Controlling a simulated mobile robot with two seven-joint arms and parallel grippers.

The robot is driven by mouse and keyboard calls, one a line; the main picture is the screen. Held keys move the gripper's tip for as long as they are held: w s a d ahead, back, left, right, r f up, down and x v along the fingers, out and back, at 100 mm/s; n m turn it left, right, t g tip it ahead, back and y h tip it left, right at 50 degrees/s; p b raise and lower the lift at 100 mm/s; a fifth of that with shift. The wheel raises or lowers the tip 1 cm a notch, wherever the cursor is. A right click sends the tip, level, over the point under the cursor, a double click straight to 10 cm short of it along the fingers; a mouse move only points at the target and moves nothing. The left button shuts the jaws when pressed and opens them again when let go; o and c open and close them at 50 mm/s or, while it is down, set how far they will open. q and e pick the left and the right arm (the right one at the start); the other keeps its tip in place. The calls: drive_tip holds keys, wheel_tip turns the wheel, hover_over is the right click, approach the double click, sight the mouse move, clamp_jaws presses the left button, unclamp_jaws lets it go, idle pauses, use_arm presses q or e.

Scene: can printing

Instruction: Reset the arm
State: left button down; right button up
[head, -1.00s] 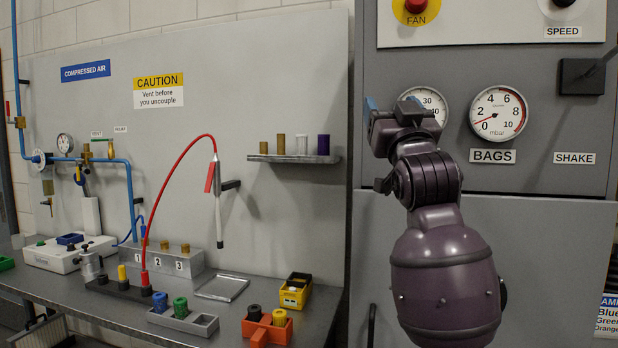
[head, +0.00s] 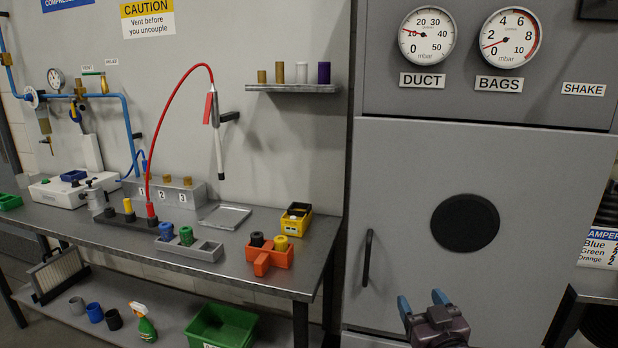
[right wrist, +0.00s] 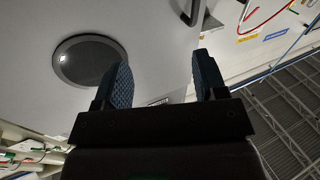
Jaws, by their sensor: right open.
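My right gripper (head: 423,303) is at the bottom of the head view, in front of the grey cabinet's lower door. Its two blue fingers are spread apart with nothing between them. The right wrist view also shows the open fingers (right wrist: 163,85), with the cabinet's round black disc (right wrist: 90,60) beyond the left finger. The cabinet (head: 400,200) has a black handle on its door and DUCT (head: 426,36) and BAGS (head: 510,38) gauges above. My left gripper is in neither view.
A metal workbench (head: 140,246) stands to the left. It holds an orange holder (head: 269,258), a grey holder (head: 190,246), a yellow box (head: 295,220) and a metal tray (head: 226,216). A green bin (head: 222,327) is on the lower shelf. Another table edge (head: 596,286) is at the right.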

drive_tip(key=s+d+f+g+h, duration=0.1)
drive_tip(key=s+d+f+g, duration=0.2)
drive_tip(key=s+f, duration=0.9)
drive_tip(key=s+d+f+m+g+h, duration=0.1)
drive_tip(key=s+d+f+g, duration=0.1)
drive_tip(key=s+f, duration=1)
drive_tip(key=shift+s+d+f+m+g, duration=0.35)
drive_tip(key=shift+s+g, duration=0.2)
drive_tip(key=shift+g, duration=0.25)
